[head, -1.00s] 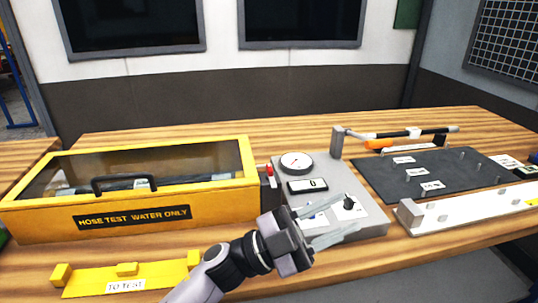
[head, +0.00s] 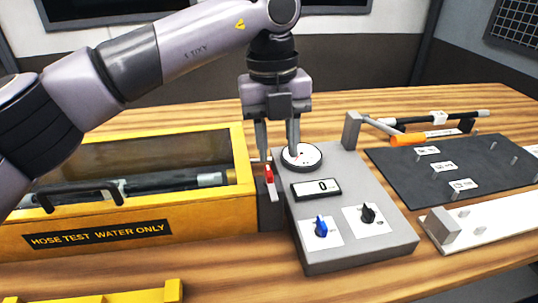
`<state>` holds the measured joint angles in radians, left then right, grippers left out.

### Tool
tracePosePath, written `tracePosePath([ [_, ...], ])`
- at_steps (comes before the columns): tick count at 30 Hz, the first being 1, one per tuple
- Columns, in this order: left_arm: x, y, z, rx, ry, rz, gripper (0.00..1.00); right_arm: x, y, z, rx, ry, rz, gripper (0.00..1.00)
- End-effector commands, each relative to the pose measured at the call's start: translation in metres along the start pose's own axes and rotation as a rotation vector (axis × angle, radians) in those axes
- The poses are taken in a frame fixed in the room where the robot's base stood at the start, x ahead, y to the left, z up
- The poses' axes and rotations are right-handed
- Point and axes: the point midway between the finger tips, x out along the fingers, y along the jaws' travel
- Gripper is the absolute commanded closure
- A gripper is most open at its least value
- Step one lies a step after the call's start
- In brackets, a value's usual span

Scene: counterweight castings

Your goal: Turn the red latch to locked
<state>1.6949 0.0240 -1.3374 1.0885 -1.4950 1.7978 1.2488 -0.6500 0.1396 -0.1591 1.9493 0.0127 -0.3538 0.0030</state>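The red latch (head: 270,176) is a small red lever on a grey block at the right end of the yellow hose test box (head: 99,236). It stands roughly upright beside the grey control panel. My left gripper (head: 278,158) points down from above, just behind and above the latch. The box's clear lid looks down, with a dark hose inside. My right gripper is not in view.
The grey panel (head: 385,246) carries a round gauge (head: 302,156), a display reading 0, a blue knob (head: 321,227) and a black knob (head: 368,214). A dark mat (head: 410,172) with pegs and labels lies right. A yellow tray (head: 172,291) sits at front left.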

Motion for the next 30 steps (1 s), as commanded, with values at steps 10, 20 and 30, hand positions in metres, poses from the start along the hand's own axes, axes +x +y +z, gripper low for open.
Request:
tracePosePath([
  [10,0.013,0.014,0.010,-0.047,-0.054,0.064,0.62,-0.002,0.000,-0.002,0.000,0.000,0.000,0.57],
  [20,0.053,0.015,0.012,-0.046,-0.056,0.060,0.62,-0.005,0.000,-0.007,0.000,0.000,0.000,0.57],
  [30,0.058,0.016,0.013,-0.045,-0.056,0.060,0.68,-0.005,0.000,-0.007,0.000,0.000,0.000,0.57],
])
